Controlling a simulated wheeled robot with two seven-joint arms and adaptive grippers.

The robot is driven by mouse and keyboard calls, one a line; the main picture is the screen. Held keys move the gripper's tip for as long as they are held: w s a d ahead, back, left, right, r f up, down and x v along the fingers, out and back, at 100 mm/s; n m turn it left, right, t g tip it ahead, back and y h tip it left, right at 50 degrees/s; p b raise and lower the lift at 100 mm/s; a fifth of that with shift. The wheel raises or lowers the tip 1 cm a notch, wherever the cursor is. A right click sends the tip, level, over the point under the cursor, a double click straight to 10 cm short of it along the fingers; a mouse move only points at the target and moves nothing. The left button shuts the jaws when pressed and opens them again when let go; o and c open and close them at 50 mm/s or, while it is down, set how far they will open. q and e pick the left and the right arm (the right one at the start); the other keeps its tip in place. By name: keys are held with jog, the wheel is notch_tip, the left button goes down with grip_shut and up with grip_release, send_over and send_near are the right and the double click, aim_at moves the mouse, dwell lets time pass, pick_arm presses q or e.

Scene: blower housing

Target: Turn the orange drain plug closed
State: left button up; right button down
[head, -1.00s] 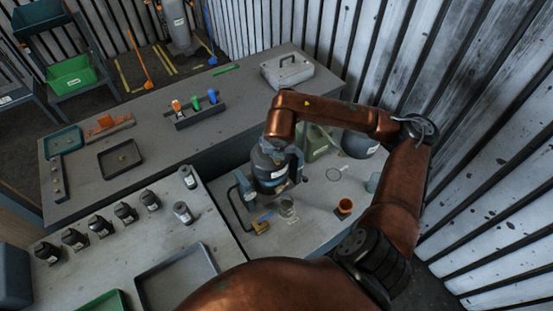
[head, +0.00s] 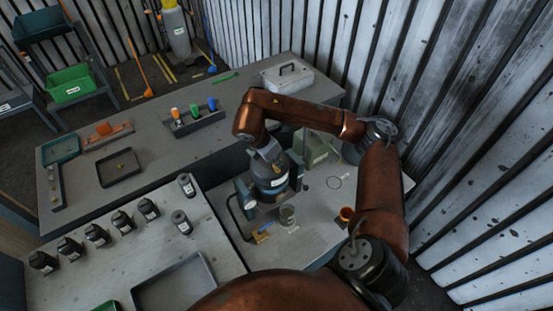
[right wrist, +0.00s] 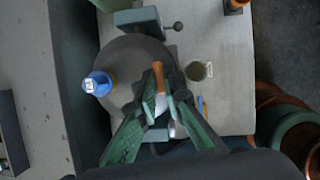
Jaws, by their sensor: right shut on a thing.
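The dark round housing (head: 270,182) stands in a blue-grey clamp stand on the right part of the bench. It also shows from above in the right wrist view (right wrist: 118,62). My right gripper (right wrist: 161,94) is over the housing with its green fingers closed around a narrow orange piece, which I take for the orange drain plug (right wrist: 158,74). A pale, metal-like part shows just below the orange. In the head view my right gripper (head: 270,153) reaches down onto the housing top, and the plug is hidden there. My left gripper is not in view.
A blue-capped part (right wrist: 98,83) sits at the housing's left edge in the wrist view. Several dark bottles (head: 122,221) line the left bench.

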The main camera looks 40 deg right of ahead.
jog(key=shift+m+p, duration=0.3)
jog(key=shift+m, duration=0.2)
jog(key=c, duration=2)
grip_release()
jog(key=shift+c, duration=0.2)
jog(key=v, duration=1.2)
jog(key=shift+w, duration=0.25)
